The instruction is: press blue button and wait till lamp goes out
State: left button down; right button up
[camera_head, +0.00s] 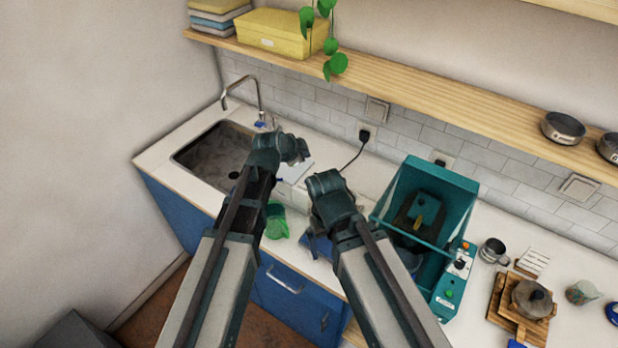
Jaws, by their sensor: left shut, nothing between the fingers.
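I cannot make out a blue button. A teal machine (462,190) with an open front stands on the counter, right of my arms. Its side panel carries a small orange-red spot (466,245), a dark knob on a white plate (460,264) and a green spot (449,293). I cannot tell which of these is a lamp or whether one is lit. My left gripper (303,154) is shut and empty, in front of the wall tiles by a white object (291,195). My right gripper (318,246) points down over a blue item; its fingers are too unclear to read.
A sink (210,152) with a tap (242,84) is at the left. A green cup (277,222) stands between my arms. A metal mug (493,250) and a pot (531,299) on wooden boards are at the right. A wooden shelf (430,88) runs along the wall above.

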pick_arm(q)
jog(key=b, duration=0.9)
send_over(305, 184)
notch_tip(305, 184, down, 9)
jog(key=shift+s+r, duration=0.1)
pick_arm(e)
notch_tip(305, 184, down, 9)
dwell(1.3)
pick_arm(q)
jog(key=shift+f+b, duration=0.35)
jog(key=shift+f, duration=0.05)
pick_arm(e)
jog(key=shift+f, duration=0.35)
pick_arm(q)
jog(key=shift+f+b, duration=0.4)
pick_arm(e)
jog(key=shift+f, duration=0.4)
pick_arm(q)
jog(key=shift+r, duration=0.2)
pick_arm(e)
jog(key=shift+r, duration=0.2)
pick_arm(q)
jog(key=shift+r+p, duration=0.65)
jog(key=shift+p, duration=0.2)
pick_arm(e)
jog(key=shift+r, duration=0.7)
